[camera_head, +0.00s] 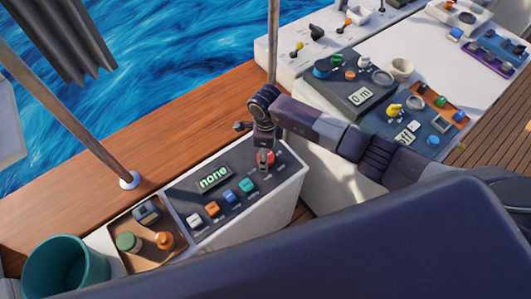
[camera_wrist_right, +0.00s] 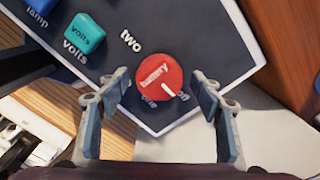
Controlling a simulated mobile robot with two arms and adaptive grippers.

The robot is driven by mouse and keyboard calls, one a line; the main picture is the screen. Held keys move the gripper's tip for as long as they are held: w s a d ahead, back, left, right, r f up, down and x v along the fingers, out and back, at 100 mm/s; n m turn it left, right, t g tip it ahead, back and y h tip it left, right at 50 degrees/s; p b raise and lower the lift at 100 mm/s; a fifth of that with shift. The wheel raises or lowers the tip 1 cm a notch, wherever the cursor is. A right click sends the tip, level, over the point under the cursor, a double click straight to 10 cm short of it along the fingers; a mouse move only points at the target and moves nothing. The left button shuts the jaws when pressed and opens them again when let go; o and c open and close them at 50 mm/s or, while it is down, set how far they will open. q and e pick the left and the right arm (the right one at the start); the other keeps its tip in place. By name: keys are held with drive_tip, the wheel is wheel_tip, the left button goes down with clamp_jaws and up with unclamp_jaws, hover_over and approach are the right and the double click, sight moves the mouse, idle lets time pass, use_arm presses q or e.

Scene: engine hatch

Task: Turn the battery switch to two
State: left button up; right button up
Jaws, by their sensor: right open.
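The red round battery switch (camera_wrist_right: 160,76) sits on a dark panel, with a white mark on its face pointing to the lower right, toward a partly hidden label that seems to read "off". The label "two" (camera_wrist_right: 131,41) is at its upper left. My right gripper (camera_wrist_right: 160,97) is open, its fingers to the left and right of the switch with a gap on each side; contact is not visible. In the head view the right gripper (camera_head: 264,162) points down at the panel's far right end, beside the red switch (camera_head: 269,156). My left gripper is not in view.
The panel has a display (camera_head: 213,178) reading "none" and several coloured buttons, including a teal volts button (camera_wrist_right: 85,37). A tray (camera_head: 150,262) with small items and a teal bucket (camera_head: 65,268) stand to the left. Another console (camera_head: 352,97) stands behind on the right.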

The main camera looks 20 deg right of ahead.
drive_tip(key=shift+c, duration=0.7)
drive_tip(key=c, duration=1)
